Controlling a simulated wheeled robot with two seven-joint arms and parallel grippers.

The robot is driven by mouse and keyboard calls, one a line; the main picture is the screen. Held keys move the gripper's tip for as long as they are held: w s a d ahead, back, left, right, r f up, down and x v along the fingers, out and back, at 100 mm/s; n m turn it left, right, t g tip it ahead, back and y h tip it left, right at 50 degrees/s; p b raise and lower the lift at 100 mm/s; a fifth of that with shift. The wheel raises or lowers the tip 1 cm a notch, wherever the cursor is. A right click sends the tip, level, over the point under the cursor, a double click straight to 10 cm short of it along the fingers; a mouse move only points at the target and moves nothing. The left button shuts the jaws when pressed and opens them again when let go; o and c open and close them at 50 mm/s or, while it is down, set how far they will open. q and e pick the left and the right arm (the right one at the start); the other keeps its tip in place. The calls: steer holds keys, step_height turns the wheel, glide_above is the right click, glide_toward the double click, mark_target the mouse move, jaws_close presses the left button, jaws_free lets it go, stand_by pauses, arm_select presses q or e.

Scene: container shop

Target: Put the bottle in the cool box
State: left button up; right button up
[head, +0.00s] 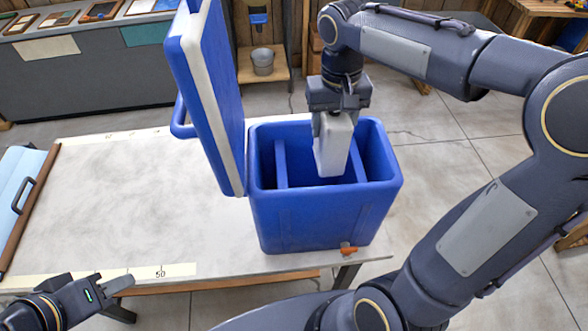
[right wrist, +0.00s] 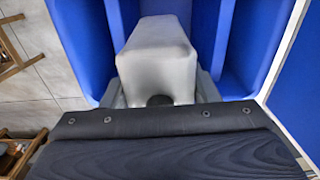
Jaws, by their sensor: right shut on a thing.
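A pale grey, block-shaped bottle (head: 332,150) hangs from my right gripper (head: 336,108), which is shut on its upper end. The bottle's lower part is inside the opening of the blue cool box (head: 322,216), between two inner dividers. I cannot tell whether it touches the floor of the box. The bottle (right wrist: 158,60) also shows in the right wrist view, with blue walls on both sides. The cool box's lid (head: 208,90) stands open on the left. My left gripper (head: 112,280) is at the lower left, empty, its fingers apart, away from the box.
The cool box stands on the right end of a pale table (head: 130,195). A blue clipboard-like panel (head: 20,190) lies at the left end. The table's middle is clear. A grey counter (head: 90,75), a small bucket (head: 262,62) and wooden furniture stand behind.

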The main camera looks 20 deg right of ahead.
steer(key=shift+f, duration=1.15)
steer(key=o, duration=1.4)
steer(key=shift+c, duration=0.2)
step_height(320, 180, up, 8)
steer(key=shift+f+b, duration=0.1)
steer(key=shift+b, duration=0.35)
